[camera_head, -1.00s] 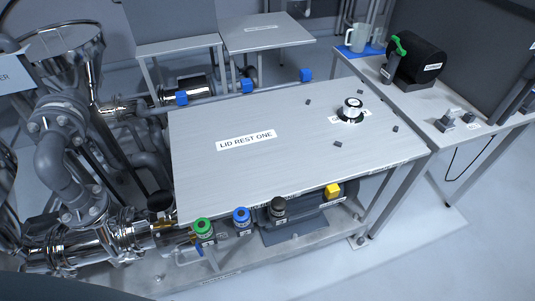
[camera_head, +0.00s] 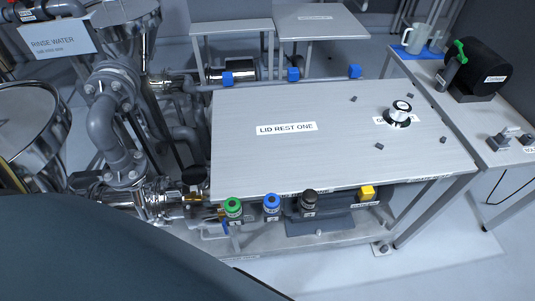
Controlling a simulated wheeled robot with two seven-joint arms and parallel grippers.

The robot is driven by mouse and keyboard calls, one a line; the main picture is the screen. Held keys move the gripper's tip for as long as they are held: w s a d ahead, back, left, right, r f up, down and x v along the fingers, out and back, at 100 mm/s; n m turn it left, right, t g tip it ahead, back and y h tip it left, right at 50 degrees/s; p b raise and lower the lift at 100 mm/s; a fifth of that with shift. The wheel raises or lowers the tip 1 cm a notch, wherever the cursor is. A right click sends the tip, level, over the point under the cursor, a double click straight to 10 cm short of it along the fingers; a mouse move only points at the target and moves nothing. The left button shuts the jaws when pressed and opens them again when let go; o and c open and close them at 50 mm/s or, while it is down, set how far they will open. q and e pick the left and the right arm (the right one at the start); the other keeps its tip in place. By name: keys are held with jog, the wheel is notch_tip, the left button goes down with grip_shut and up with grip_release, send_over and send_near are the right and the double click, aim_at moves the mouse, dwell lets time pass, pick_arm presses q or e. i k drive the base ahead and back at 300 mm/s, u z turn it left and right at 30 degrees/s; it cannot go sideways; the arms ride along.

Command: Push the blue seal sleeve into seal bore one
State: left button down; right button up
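A blue round ribbed piece (camera_head: 271,203) stands upright at the front edge of the steel table, between a green one (camera_head: 233,207) and a dark brown one (camera_head: 309,199). Small labels below them are too small to read for sure. I cannot tell whether the blue piece is the seal sleeve, and I see no bore that I can name as seal bore one. Neither of my grippers is in view. A large dark curved part, which seems to be mine, covers the lower left.
The steel table (camera_head: 330,145) labelled LID REST ONE bears a black and silver knob (camera_head: 398,113) and small dark blocks. Polished pipes and a funnel (camera_head: 35,120) crowd the left. A side bench (camera_head: 470,130) with a black drum (camera_head: 475,68) stands right. Floor is clear at lower right.

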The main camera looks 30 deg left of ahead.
aim_at(272, 202)
jog(key=z, duration=0.25)
jog(key=k, duration=0.55)
jog(key=u, duration=1)
jog(key=i, duration=0.5)
